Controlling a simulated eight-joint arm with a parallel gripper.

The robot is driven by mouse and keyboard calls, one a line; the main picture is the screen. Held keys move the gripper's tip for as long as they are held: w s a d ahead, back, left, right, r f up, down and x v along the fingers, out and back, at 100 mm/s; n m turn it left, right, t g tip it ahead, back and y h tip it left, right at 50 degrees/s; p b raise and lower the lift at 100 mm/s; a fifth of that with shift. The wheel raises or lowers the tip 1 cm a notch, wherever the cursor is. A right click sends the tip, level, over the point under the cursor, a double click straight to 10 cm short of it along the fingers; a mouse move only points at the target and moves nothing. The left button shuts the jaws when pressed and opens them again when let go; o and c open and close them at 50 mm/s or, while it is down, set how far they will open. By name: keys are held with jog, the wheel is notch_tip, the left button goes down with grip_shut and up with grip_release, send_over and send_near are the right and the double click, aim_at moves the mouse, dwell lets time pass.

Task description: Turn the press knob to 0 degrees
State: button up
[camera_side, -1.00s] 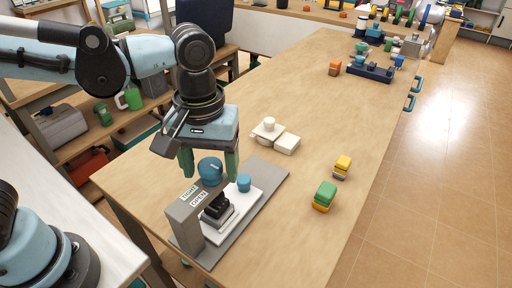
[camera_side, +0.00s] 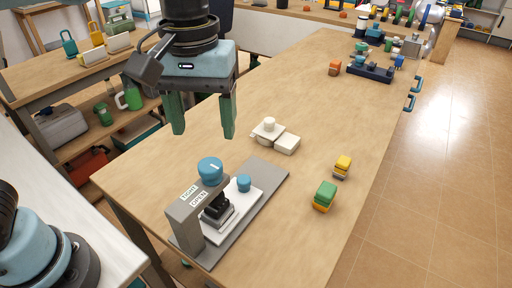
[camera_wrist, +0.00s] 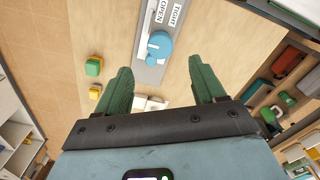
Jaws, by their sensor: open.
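The press (camera_side: 183,214) is a grey bracket on a grey base plate near the front of the wooden table. Its round blue press knob (camera_side: 210,171) sits on top and bears a short white mark; its exact angle is hard to tell. Labels reading TIGHT and OPEN are beside it. The knob also shows in the wrist view (camera_wrist: 159,44), beyond my fingertips. My gripper (camera_side: 203,132) has two green fingers spread wide and empty, above and apart from the knob. In the wrist view, the gripper (camera_wrist: 160,68) has a clear gap between its fingers.
A smaller blue knob (camera_side: 244,183) stands on the white plate by the press. Cream blocks (camera_side: 287,144) lie behind it. A green and yellow stack (camera_side: 325,195) and a yellow and grey stack (camera_side: 342,166) stand to the right. The middle of the table is clear.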

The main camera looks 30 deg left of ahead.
jog(key=shift+r, duration=1.4)
jog(key=w+a+f+m+t, duration=0.1)
jog(key=a+f+m+t, duration=0.4)
jog(key=a+f, duration=0.7)
jog(key=a+t, duration=0.2)
jog(key=a, duration=0.2)
jog(key=shift+w, duration=0.1)
jog(key=shift+c, duration=0.3)
